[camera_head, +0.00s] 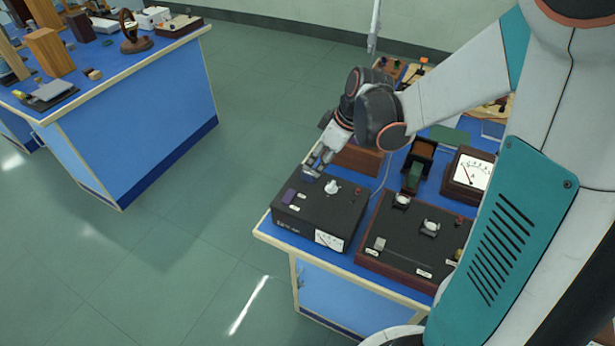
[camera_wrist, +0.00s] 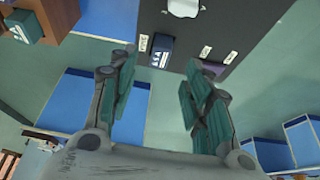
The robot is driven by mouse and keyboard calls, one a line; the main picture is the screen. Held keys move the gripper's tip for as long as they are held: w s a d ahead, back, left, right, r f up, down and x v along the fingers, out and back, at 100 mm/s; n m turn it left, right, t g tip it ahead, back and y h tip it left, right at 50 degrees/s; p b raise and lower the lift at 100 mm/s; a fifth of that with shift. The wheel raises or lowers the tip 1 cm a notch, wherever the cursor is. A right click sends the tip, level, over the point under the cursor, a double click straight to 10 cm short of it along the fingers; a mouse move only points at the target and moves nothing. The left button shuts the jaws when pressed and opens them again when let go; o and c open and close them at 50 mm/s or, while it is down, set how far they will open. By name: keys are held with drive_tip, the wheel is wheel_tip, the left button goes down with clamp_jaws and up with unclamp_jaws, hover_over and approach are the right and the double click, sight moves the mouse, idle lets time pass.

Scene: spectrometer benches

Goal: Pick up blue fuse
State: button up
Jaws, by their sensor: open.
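The blue fuse (camera_wrist: 162,50) is a small dark blue block with white marks, seated near the edge of a black instrument panel (camera_wrist: 235,20). It also shows in the head view (camera_head: 309,173) at the back left corner of the black box (camera_head: 318,215), partly hidden by my fingers. My gripper (camera_head: 315,165) is just above that corner. In the wrist view my gripper (camera_wrist: 163,64) is open and empty, with the fuse between and just beyond the fingertips. Whether the fingers touch it I cannot tell.
A purple block (camera_wrist: 205,52) sits beside the fuse, with a white knob (camera_head: 333,187) nearby. A wood-framed panel (camera_head: 415,235) and a meter (camera_head: 468,173) stand to the right. A second blue bench (camera_head: 135,125) is at left; floor lies between.

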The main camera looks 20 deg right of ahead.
sight(311, 172)
drive_tip(key=shift+b+x, duration=1.4)
drive_tip(key=shift+x, duration=1.6)
drive_tip(key=shift+w+a+r, duration=0.1)
drive_tip(key=shift+c, duration=0.2)
clamp_jaws()
